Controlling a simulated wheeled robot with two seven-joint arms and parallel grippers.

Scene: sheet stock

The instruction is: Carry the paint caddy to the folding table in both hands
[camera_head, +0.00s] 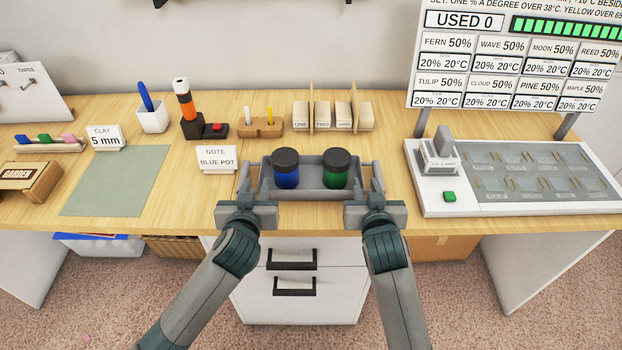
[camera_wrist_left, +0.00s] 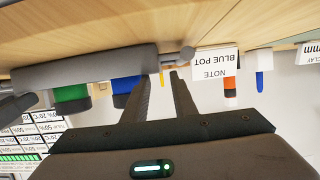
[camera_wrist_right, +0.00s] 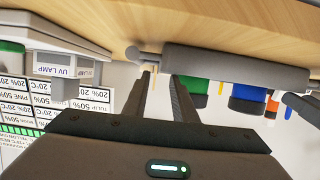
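The paint caddy (camera_head: 311,193) is a grey tray at the front edge of the wooden desk. It holds a dark-lidded blue pot (camera_head: 286,178) and a dark-lidded green pot (camera_head: 335,178). My left gripper (camera_head: 243,182) is at its left end and my right gripper (camera_head: 377,180) at its right end. In the left wrist view, a gap shows between the fingers (camera_wrist_left: 161,80), with the caddy's end handle (camera_wrist_left: 180,55) just past the tips. The right wrist view shows the same for the fingers (camera_wrist_right: 163,80) and other handle (camera_wrist_right: 140,55). No folding table is recognisable.
A "NOTE BLUE POT" card (camera_head: 217,158) stands left of the caddy. A white lamp unit with a grey panel (camera_head: 530,172) is on the right. A wooden rack (camera_head: 333,115) stands behind, and a green mat (camera_head: 115,180) lies left. White drawers (camera_head: 300,290) are below the desk.

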